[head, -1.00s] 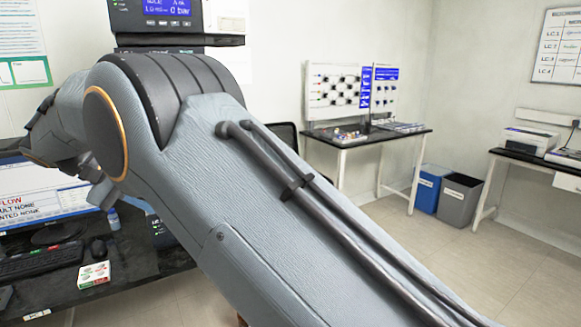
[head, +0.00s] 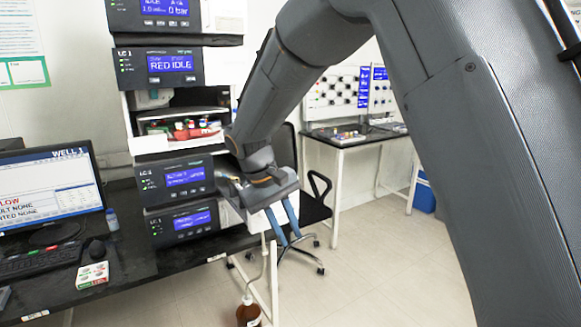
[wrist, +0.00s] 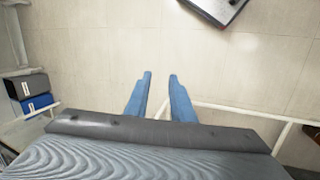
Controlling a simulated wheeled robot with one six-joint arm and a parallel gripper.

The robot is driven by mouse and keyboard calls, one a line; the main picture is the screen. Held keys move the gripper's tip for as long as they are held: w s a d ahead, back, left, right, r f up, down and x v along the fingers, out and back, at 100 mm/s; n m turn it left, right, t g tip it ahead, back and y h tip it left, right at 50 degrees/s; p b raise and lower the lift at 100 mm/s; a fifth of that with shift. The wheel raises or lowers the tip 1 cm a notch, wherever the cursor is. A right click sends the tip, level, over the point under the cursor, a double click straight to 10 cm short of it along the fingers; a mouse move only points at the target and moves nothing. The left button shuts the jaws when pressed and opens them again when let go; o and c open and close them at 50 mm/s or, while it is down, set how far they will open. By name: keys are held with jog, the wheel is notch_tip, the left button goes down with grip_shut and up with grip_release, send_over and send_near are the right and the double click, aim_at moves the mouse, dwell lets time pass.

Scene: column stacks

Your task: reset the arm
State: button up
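My gripper (head: 283,222) hangs at the end of my bent arm near the middle of the head view, to the right of the instrument stack. Its two blue fingers point downward with a gap between them. Nothing is held. My arm covers much of the right half of the head view.
An instrument stack (head: 172,118) stands on the black bench (head: 135,225) beside a monitor (head: 48,190) and keyboard (head: 40,262). A brown bottle (head: 248,313) is below the bench edge. A chair (head: 318,195) stands behind my gripper. A side table (head: 350,138) is farther back.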

jog(key=s+d+f+m+y, duration=0.2)
jog(key=s+d+f, duration=0.1)
jog(key=s+d, duration=0.6)
jog(key=s+d+f+m+y, duration=0.1)
jog(key=s+d+f+m, duration=0.2)
jog(key=s+d, duration=0.7)
jog(key=shift+s+d+f+t+y, duration=0.3)
jog(key=shift+d+f+y, duration=0.1)
jog(key=shift+d, duration=0.15)
